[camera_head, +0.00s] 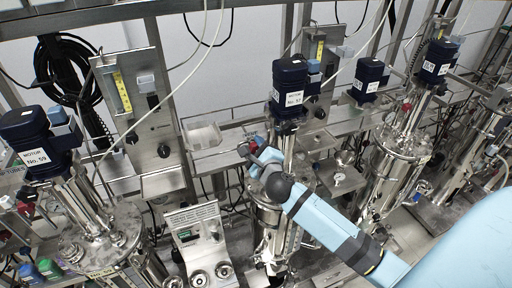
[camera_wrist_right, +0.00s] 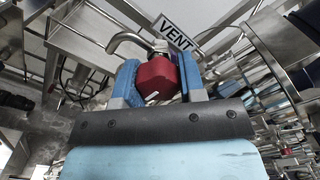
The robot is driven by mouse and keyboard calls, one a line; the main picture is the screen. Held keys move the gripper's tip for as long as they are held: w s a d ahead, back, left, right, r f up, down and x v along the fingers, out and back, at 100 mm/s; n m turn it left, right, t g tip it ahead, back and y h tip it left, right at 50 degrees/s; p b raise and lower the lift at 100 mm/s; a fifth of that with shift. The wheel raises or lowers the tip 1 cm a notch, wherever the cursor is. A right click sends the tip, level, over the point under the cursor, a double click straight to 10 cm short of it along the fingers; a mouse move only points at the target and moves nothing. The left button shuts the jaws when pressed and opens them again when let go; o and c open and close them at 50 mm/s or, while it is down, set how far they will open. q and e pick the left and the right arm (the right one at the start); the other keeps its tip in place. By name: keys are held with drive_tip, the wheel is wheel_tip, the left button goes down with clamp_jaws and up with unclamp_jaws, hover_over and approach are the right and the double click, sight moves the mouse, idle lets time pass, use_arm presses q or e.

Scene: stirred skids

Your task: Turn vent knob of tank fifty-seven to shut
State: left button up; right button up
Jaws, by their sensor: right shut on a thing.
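The red vent knob (camera_wrist_right: 157,78) sits between the two blue fingers of my right gripper (camera_wrist_right: 158,82) in the right wrist view, and the gripper is shut on it. A short white mark shows on the knob's lower face. A tag reading VENT (camera_wrist_right: 177,34) and a bent metal pipe (camera_wrist_right: 127,40) are just behind the knob. In the head view my right gripper (camera_head: 257,150) reaches the left side of the tank (camera_head: 270,215) under the blue motor (camera_head: 290,88), whose label looks like No. 57. The knob is mostly hidden there. My left gripper is not in view.
A tank with a motor labelled No. 59 (camera_head: 28,135) stands at the left. Another steel tank (camera_head: 398,160) stands to the right, near my right arm. A white tray (camera_head: 203,136) and a panel with dials (camera_head: 200,245) are left of the gripper. Pipes and cables crowd the space.

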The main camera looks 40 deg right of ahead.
drive_tip(key=o, duration=0.9)
use_arm(q)
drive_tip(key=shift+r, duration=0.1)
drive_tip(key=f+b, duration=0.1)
drive_tip(key=b, duration=0.1)
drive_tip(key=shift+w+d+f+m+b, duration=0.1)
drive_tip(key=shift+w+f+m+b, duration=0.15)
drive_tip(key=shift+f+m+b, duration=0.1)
use_arm(e)
drive_tip(key=v, duration=1.3)
drive_tip(key=shift+s, duration=0.4)
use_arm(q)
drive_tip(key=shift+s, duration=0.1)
use_arm(e)
drive_tip(key=shift+f, duration=0.1)
